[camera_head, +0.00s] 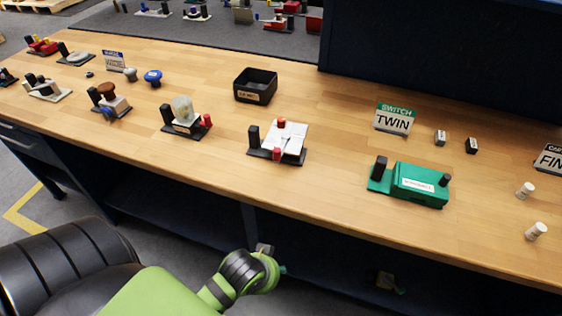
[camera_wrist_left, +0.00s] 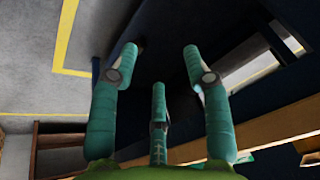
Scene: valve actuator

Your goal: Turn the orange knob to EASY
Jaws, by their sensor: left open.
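No knob with a readable EASY mark shows in the head view. A fixture (camera_head: 108,104) at the left carries a brown-orange knob (camera_head: 107,89). A white fixture (camera_head: 290,140) near the middle carries a small orange-red cap (camera_head: 281,122) and a red post (camera_head: 277,154). I cannot tell which of these is the orange knob. My left gripper (camera_head: 283,269) is low in front of the bench, below the worktop edge and apart from every fixture. In the left wrist view its teal fingers (camera_wrist_left: 160,62) are spread and empty. My right gripper is not in view.
The wooden worktop (camera_head: 330,185) also holds a clear-domed fixture (camera_head: 184,118), a green box (camera_head: 420,184), a black tray (camera_head: 256,86) and a TWIN sign (camera_head: 395,118). A dark panel (camera_head: 450,50) rises behind. The worktop's front edge and the shelf below lie near my left gripper.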

